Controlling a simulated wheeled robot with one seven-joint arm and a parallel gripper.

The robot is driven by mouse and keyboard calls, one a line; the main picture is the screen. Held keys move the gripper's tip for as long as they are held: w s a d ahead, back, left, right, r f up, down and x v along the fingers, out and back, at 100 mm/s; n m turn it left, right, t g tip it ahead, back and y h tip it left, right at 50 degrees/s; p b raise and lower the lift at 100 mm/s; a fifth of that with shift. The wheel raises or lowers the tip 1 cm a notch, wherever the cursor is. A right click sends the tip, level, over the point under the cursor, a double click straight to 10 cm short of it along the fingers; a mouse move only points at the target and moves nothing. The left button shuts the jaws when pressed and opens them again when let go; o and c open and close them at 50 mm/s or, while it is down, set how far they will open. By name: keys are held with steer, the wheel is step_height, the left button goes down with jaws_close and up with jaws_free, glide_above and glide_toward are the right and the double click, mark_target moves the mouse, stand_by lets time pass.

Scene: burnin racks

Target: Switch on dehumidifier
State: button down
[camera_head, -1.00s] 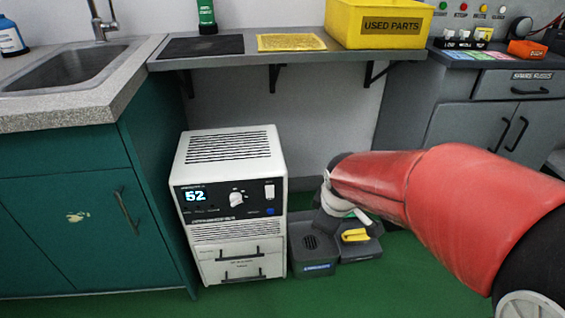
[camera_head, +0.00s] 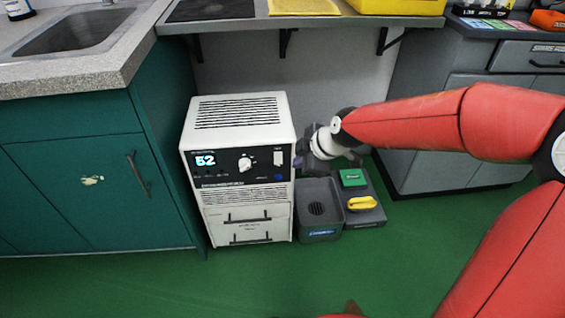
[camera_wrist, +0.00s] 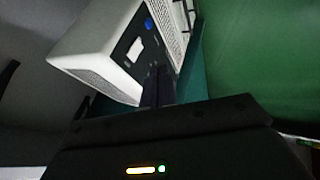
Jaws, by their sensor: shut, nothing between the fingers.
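The white dehumidifier (camera_head: 238,104) stands on the green floor beside the teal cabinet. Its black front panel has a lit display (camera_head: 204,160) reading 52, a round white knob (camera_head: 244,164), a white rocker switch (camera_head: 278,158) and a blue button (camera_head: 279,177). My gripper (camera_head: 298,161) is at the right front edge of the dehumidifier, level with the switch. In the wrist view my shut, empty fingers (camera_wrist: 158,88) point at the panel near the switch (camera_wrist: 134,50) and the blue button (camera_wrist: 148,24). I cannot tell whether they touch it.
A grey bin (camera_head: 318,222) and a dark tray with a yellow-handled item (camera_head: 361,203) and a green box (camera_head: 353,178) sit right of the dehumidifier. A shelf (camera_head: 235,27) overhangs behind. The green floor in front (camera_head: 180,285) is clear.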

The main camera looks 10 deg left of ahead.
mark_target(282, 162)
steer(key=shift+w+a+f+b, duration=0.15)
steer(key=shift+w+a+f, duration=0.75)
steer(key=shift+w+f, duration=0.45)
steer(key=shift+w+a+f+b, duration=0.15)
steer(key=shift+w+a+f, duration=0.9)
steer(key=shift+f, duration=0.45)
steer(key=shift+w+a+f+b, duration=0.15)
steer(key=shift+w+a+f, duration=0.65)
steer(key=shift+w+f, duration=0.55)
steer(key=shift+s+f, duration=0.1)
steer(key=shift+f+b, duration=0.4)
steer(key=shift+b, duration=0.4)
steer(key=shift+w+r, duration=0.2)
steer(key=shift+r, duration=0.2)
